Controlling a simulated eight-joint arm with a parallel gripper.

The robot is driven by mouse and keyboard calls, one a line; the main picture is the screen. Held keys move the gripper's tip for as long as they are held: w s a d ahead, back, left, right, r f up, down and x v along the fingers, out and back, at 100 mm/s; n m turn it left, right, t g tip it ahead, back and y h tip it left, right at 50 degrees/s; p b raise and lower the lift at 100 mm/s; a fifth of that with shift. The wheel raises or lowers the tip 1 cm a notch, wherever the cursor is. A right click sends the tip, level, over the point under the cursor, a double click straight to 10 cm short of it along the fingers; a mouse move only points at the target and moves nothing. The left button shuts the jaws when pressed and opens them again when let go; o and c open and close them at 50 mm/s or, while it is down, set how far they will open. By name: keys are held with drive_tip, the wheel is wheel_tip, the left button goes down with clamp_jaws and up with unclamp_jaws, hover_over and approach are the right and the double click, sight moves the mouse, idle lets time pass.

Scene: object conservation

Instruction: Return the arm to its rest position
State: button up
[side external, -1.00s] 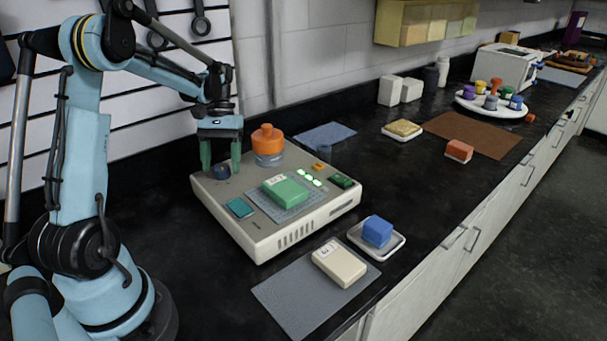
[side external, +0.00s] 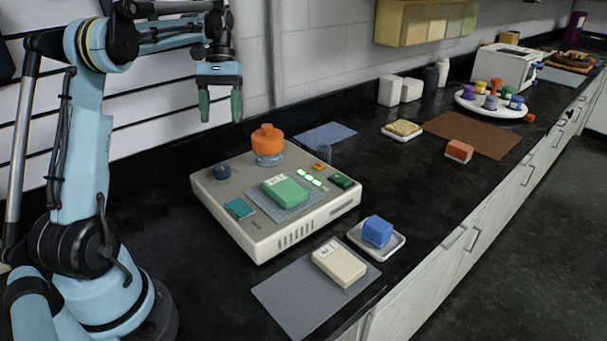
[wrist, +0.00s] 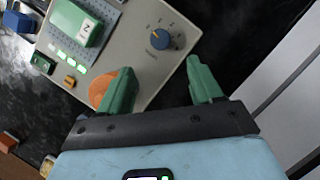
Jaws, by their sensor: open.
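My gripper (side external: 220,108) is open and empty, with its green fingers pointing down. It is raised in the air above the back left of a beige device (side external: 270,240). A blue knob (side external: 222,171) sits on the device below the fingers, apart from them. In the wrist view my gripper (wrist: 165,85) shows two spread green fingers with nothing between them, and the blue knob (wrist: 160,39) lies beyond them with a dial scale around it. The arm is bent, with its forearm nearly level.
The device carries a green block (side external: 286,190) on a patterned pad, an orange-topped jar (side external: 267,143) and lit green indicators (side external: 310,178). A cream block (side external: 339,263) lies on a grey mat (side external: 290,302). A blue block (side external: 377,231) stands on a white dish. The air around my gripper is clear.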

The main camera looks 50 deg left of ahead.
drive_tip(key=shift+a+r, duration=0.1)
drive_tip(key=shift+r, duration=0.1)
drive_tip(key=d+m+t+y, duration=0.3)
drive_tip(key=d+m+t, duration=0.1)
drive_tip(key=d, duration=1)
drive_tip(key=s+d+f+m+t, duration=0.2)
drive_tip(key=d+t, duration=0.1)
drive_tip(key=d, duration=0.2)
drive_tip(key=s+d+f+m+t, duration=0.2)
drive_tip(key=d+m+t, duration=0.1)
drive_tip(key=d, duration=0.3)
drive_tip(key=shift+s+f, duration=0.25)
drive_tip(key=shift+f, duration=0.15)
drive_tip(key=shift+d, duration=0.1)
